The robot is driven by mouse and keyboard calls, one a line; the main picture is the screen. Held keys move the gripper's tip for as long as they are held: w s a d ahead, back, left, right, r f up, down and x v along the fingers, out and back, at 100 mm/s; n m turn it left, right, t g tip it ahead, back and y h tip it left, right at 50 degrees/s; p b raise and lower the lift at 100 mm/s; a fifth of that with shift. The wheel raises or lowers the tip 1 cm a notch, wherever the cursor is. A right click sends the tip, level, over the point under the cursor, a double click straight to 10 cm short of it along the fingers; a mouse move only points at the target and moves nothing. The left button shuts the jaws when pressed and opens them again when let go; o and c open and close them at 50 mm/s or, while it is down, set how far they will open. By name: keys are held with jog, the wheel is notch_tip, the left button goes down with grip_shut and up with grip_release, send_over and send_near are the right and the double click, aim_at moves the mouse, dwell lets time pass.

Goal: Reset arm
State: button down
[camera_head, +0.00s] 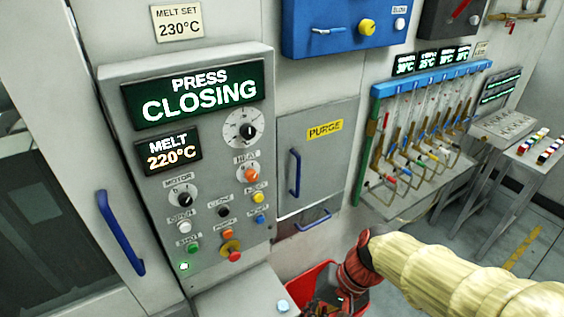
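My arm, in a pale yellow sleeve (455,272), reaches in from the lower right of the head view. Its red and black wrist (358,268) bends downward near the bottom middle. My gripper (326,308) is dark and small at the bottom edge, partly cut off by the frame. Its fingers are not clear, so I cannot tell whether it is open or holds anything. It appears over or in front of a red bin (318,274), whose inside is mostly hidden.
A control panel (118,82) reads "PRESS CLOSING" and "MELT 220°C", with knobs and buttons. A grey PURGE door (342,158) has a blue handle (295,172). A pale ledge (235,300) carries a light blue button (283,306). A hose rack (430,80) and a side table (525,160) stand right.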

jog(key=s+d+r+n+t+h, duration=0.1)
jog(key=d+r+t+h, duration=0.1)
jog(key=d+r, duration=0.4)
jog(key=d+r+n+t+h+b, duration=0.1)
jog(key=d+r+t+h, duration=0.2)
jog(key=d+r, duration=0.3)
jog(key=shift+s+d+n+t, duration=0.3)
jog(key=shift+s+d+t, duration=0.1)
jog(key=shift+d+t, duration=0.3)
dwell(0.8)
